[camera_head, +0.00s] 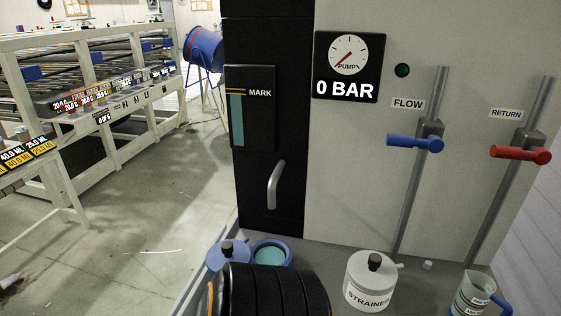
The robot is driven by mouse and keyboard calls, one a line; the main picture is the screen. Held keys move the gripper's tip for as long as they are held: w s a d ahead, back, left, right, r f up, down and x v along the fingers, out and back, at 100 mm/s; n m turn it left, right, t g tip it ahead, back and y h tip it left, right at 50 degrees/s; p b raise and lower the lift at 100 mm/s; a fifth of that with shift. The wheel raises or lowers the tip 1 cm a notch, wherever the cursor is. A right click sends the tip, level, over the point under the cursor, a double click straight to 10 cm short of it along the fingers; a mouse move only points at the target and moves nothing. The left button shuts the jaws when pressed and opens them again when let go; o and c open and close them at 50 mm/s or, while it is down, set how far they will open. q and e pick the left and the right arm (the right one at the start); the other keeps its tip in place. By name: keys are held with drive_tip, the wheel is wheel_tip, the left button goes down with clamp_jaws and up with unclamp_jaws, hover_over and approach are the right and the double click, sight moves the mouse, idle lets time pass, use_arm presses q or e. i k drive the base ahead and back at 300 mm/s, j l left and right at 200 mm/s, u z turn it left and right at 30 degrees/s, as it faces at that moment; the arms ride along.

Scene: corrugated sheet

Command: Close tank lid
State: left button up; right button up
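A blue-rimmed round opening (271,252) with teal liquid inside shows low in the middle of the head view, uncovered. A blue lid (229,254) with a black knob is just left of it, beside the opening rather than over it. I cannot tell whether the lid is hinged to the rim. A black ribbed round shape (268,292) in the foreground hides the front of both. Neither of my grippers can be made out in this view.
A white strainer pot (371,282) and a measuring jug (473,294) stand to the right. Behind are a black panel with a level gauge (251,108) and metal handle (275,185), a 0 BAR pump display (349,67), a blue flow lever (414,142) and a red return lever (520,154).

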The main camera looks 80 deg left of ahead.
sight(236, 250)
drive_tip(key=u, duration=3)
